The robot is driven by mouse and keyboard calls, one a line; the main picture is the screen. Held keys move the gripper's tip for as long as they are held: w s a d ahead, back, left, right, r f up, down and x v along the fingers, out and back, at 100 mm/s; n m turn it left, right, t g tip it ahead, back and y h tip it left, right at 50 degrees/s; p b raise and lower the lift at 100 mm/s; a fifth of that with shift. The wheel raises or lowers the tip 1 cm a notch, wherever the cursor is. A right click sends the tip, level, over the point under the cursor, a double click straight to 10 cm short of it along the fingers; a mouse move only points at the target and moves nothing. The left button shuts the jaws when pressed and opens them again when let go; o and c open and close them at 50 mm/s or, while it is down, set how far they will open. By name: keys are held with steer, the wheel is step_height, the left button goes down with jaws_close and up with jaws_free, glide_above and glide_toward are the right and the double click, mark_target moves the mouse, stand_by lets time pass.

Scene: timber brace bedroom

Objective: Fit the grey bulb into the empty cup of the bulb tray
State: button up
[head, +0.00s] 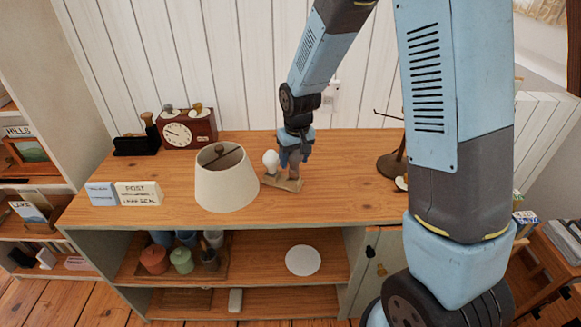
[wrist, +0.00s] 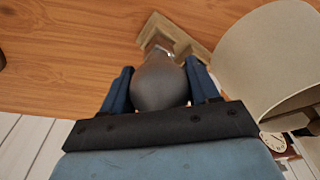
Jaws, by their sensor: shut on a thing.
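The grey bulb (wrist: 160,84) is between the two blue fingers of my gripper (wrist: 159,75) in the wrist view, with its narrow end pointing to the tray. My gripper is shut on it, and in the head view my gripper (head: 292,157) points down over the right part of the tray. The bulb tray (head: 284,184) is a small wooden block on the cabinet top; its edge also shows in the wrist view (wrist: 193,44). A white bulb (head: 270,160) stands upright at the tray's left end. The bulb hides the empty cup, so I cannot tell if its base is inside.
A cream lampshade (head: 226,180) stands close to the left of the tray and also fills the right of the wrist view (wrist: 268,60). A clock (head: 188,132) and signs (head: 138,194) are further left. A dark lamp stand (head: 391,165) is right. The wooden top (head: 335,160) between is clear.

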mark_target(293, 166)
steer(key=shift+w+a+f, duration=0.15)
steer(key=shift+w+f, duration=0.2)
steer(key=shift+f, duration=0.15)
step_height(293, 166, down, 3)
steer(key=c, duration=0.3)
steer(key=shift+f, duration=0.2)
jaws_close()
steer(key=o, duration=1.4)
jaws_free()
steer(key=shift+c, duration=0.2)
steer(key=shift+r, duration=0.1)
